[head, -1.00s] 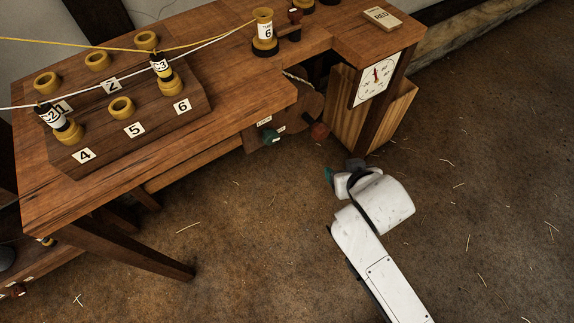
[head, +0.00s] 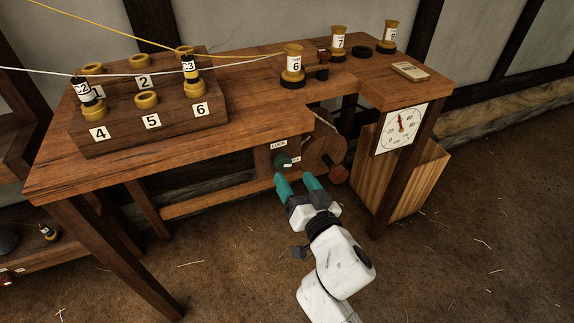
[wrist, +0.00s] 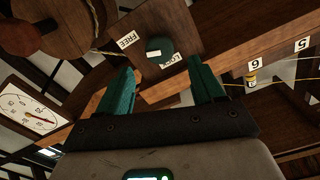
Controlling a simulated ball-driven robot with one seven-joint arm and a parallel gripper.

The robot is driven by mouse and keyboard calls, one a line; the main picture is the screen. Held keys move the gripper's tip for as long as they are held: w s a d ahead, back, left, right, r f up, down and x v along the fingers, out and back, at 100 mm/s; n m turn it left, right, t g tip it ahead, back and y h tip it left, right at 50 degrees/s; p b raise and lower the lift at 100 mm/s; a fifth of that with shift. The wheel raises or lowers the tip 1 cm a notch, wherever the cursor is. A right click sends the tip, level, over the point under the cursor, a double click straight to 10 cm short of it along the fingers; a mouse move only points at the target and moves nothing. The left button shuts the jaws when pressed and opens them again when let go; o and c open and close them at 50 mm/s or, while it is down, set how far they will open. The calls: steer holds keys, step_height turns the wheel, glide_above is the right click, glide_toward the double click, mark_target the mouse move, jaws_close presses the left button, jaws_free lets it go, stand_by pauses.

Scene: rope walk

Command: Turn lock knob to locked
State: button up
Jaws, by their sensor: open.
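The lock knob (head: 283,160) is dark green and round, on a wooden panel under the bench top, with a LOCK label (head: 279,145) above it. In the wrist view the knob (wrist: 160,44) has a white mark on it. The FREE label (wrist: 127,39) and the LOCK label (wrist: 173,61) sit on either side of it. I cannot tell for sure which label the mark points to. My gripper (head: 296,181) is open and empty, just in front of the panel. In the wrist view the knob lies beyond and between my teal fingers (wrist: 163,72), apart from them.
A wooden disc (head: 325,152) with a red handle (head: 338,174) is close right of the knob. A dial (head: 402,127) and wooden box (head: 428,170) stand farther right. The bench edge (head: 200,146) overhangs. Yarn lines run above the bench. The floor in front is open.

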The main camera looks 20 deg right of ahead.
mark_target(285, 164)
steer(key=w, duration=0.6)
steer(key=shift+p, duration=0.4)
steer(key=shift+s, duration=0.1)
steer(key=c, duration=1)
